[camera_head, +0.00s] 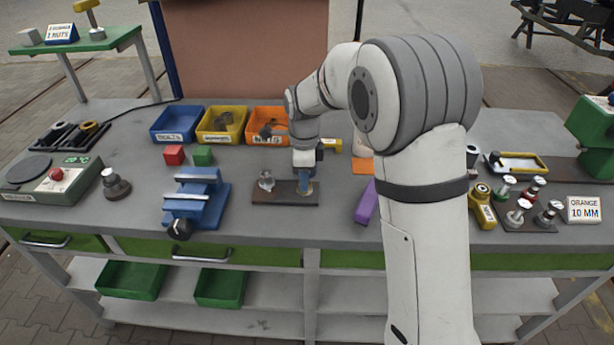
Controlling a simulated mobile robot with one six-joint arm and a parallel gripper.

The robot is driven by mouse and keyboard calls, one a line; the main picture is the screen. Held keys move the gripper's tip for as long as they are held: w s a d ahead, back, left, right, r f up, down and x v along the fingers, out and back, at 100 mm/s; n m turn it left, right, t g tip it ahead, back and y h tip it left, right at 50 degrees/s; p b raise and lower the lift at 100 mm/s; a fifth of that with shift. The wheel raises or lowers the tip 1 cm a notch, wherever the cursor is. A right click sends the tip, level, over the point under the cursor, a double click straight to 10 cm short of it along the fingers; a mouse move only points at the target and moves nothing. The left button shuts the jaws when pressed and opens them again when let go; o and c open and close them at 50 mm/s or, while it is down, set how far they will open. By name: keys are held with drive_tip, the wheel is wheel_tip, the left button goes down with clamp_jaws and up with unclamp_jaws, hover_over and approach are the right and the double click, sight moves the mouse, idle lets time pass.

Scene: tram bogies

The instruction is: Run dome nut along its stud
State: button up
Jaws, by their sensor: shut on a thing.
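My gripper (305,187) points straight down over the right part of a dark base plate (285,198) near the middle bench edge. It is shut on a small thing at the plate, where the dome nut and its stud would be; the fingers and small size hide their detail. A blue part shows at the fingertips. A silver metal piece (266,180) stands upright at the left end of the same plate, apart from my gripper. I cannot tell how far the nut sits along the stud.
A blue vise (197,200) stands to the left, a purple block (366,202) to the right. Blue (178,124), yellow (222,125) and orange (266,124) bins stand behind. Several knobbed pieces fill a dark rack (527,216) far right. Bare bench lies between vise and plate.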

drive_tip(key=shift+w+r+m, duration=0.2)
drive_tip(key=shift+r+m, duration=0.05)
drive_tip(key=shift+m, duration=0.35)
drive_tip(key=o, duration=1)
drive_tip(key=shift+s+f, duration=0.1)
drive_tip(key=shift+f, duration=0.05)
wheel_tip(320, 180, up, 7)
drive_tip(key=shift+f, duration=0.15)
drive_tip(key=shift+r, duration=0.55)
